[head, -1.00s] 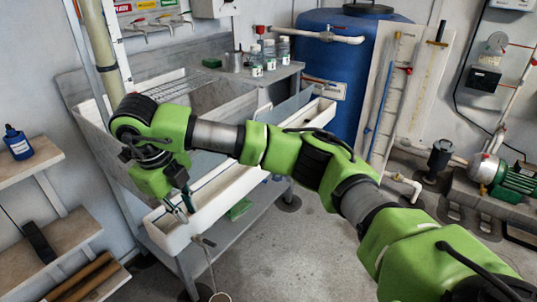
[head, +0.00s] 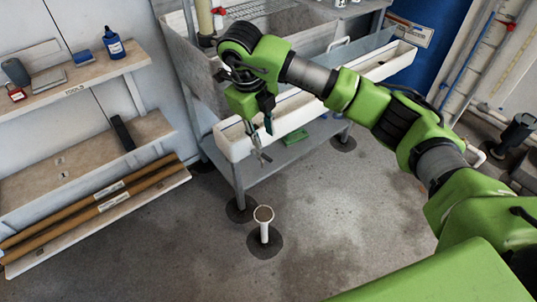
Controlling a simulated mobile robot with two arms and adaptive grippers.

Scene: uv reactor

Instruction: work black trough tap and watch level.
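The long white trough (head: 232,147) runs along the front of the grey metal stand. My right gripper (head: 259,130) hangs over its near left end, pointing down. Its two fingers look apart with a gap between them, and I see nothing held. A small tap-like fitting (head: 262,156) shows just below the fingertips at the trough's end. Its colour and handle position are too small to tell, and I cannot tell whether a finger touches it. The level inside the trough cannot be read from here. My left gripper is not in view.
A white standpipe with an open cup (head: 264,215) rises from the floor below the trough's end. Shelves (head: 85,75) with a blue bottle (head: 114,43) stand at left. A blue tank (head: 440,30) is behind.

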